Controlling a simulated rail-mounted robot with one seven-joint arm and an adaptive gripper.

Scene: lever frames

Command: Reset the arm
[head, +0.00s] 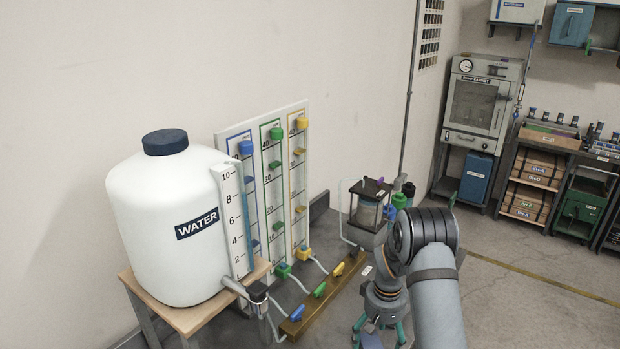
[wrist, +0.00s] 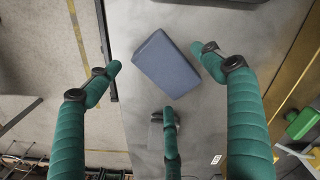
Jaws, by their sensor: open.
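My arm rises from the bottom right of the head view, with its wrist pointing down over the grey bench. My gripper (head: 380,328) has green fingers and is spread open. In the wrist view the fingers of my gripper (wrist: 163,78) stand apart with nothing between them. A blue-grey block (wrist: 166,60) lies on the grey surface beneath, seen between the fingertips. No finger appears to grip it. The distance from the fingertips to the block is hard to tell.
A white water tank (head: 165,250) stands on a wooden stand at left. Beside it are a gauge panel (head: 290,120) and a wooden strip with coloured levers (head: 320,290). A caged jar (head: 368,208) stands close behind my wrist. Cabinets and shelves (head: 540,170) line the right; floor between is clear.

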